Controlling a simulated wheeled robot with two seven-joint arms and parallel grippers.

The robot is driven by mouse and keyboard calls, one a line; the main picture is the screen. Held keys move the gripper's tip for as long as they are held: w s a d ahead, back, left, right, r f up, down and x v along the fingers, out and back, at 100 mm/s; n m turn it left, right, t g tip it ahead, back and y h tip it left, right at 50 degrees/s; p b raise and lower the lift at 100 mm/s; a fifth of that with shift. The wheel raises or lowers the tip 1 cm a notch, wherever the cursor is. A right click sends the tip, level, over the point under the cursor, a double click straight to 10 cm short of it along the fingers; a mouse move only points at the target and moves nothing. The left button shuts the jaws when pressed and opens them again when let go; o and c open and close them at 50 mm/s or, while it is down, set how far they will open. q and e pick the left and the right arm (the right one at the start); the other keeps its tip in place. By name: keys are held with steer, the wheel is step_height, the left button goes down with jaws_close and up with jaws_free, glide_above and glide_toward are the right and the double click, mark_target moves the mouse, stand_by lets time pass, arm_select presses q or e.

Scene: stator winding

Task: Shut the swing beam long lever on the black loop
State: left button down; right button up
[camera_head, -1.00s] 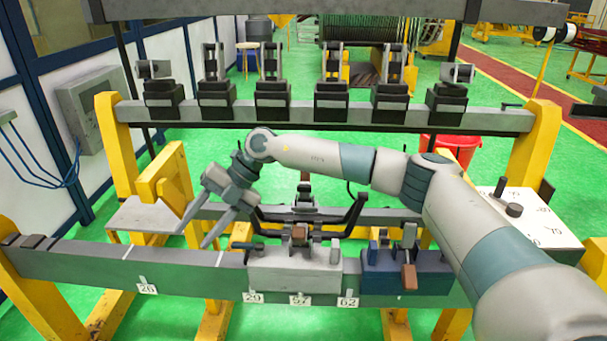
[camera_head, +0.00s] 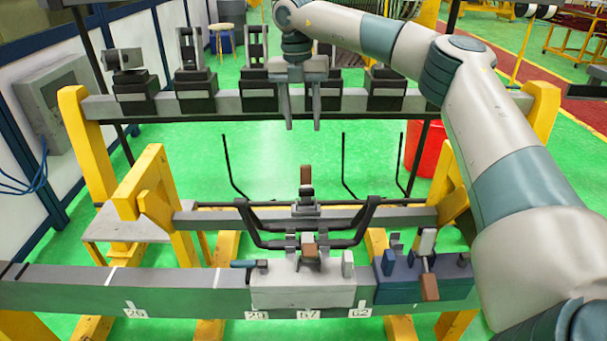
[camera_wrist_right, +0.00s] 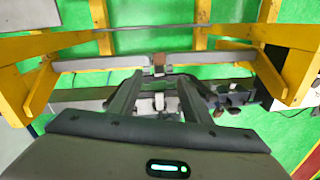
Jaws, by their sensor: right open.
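The swing beam (camera_head: 400,217) is the grey bar behind the front beam. A lever with a brown grip (camera_head: 306,174) stands up at its middle; in the wrist view its brown top (camera_wrist_right: 159,59) shows between my fingers. The black loop (camera_head: 258,226) spans between the swing beam and the clamp block on the front beam; its middle is partly hidden by the clamp parts. My right gripper (camera_head: 301,123) is open and empty, fingers pointing down, above and behind the lever in the head view, apart from it. The wrist view shows both fingers (camera_wrist_right: 160,98) spread. My left gripper is not in view.
The front beam (camera_head: 60,285) carries a light grey clamp block (camera_head: 303,289) and a blue clamp block (camera_head: 440,283). A back beam (camera_head: 225,103) holds several black clamps. Thin black rods stand behind the swing beam. A red bucket (camera_head: 428,147) stands at right.

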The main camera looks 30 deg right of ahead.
steer(key=p, duration=0.3)
glide_toward(305, 166)
steer(key=f, duration=0.5)
steer(key=shift+s+d+f, duration=0.1)
steer(key=shift+s+d, duration=0.05)
steer(key=shift+s, duration=0.1)
steer(key=f+p, duration=0.1)
steer(key=f, duration=0.2)
steer(key=f+p, duration=0.1)
steer(key=f, duration=0.2)
steer(key=shift+d+f, duration=0.2)
steer(key=shift+f, duration=0.15)
steer(key=shift+s+f, duration=0.1)
steer(key=shift+f, duration=0.65)
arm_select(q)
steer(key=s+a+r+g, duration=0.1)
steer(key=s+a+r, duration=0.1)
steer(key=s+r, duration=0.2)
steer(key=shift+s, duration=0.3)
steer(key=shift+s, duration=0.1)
arm_select(e)
jaws_close()
